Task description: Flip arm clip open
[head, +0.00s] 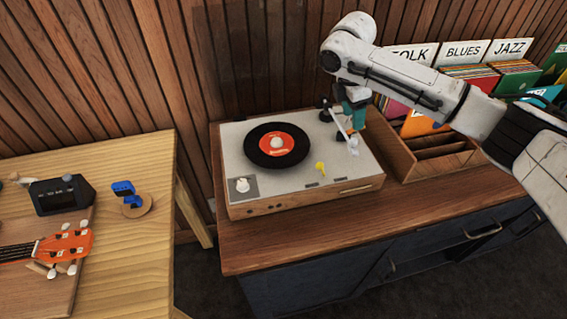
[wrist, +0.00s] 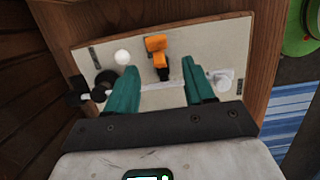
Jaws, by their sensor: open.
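The turntable (head: 297,185) stands on a wooden cabinet, its pale deck carrying a black record with a red label. The tonearm (head: 341,124) is at the deck's right side. In the wrist view, an orange flap on a dark stem, apparently the arm clip (wrist: 157,44), stands up from the deck. My gripper (head: 353,113) is over the deck's back right; its teal fingers also show in the wrist view (wrist: 161,84). They are open and empty, one on each side below the clip. I cannot tell whether they touch it. I cannot make the clip out in the head view.
A wooden record crate (head: 436,158) stands close to the turntable's right. The panelled wall (head: 255,70) is close behind. A small yellow piece (head: 320,168) stands on the front deck. A table (head: 143,245) at left holds a ukulele (head: 65,246). The cabinet's front strip (head: 300,232) is clear.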

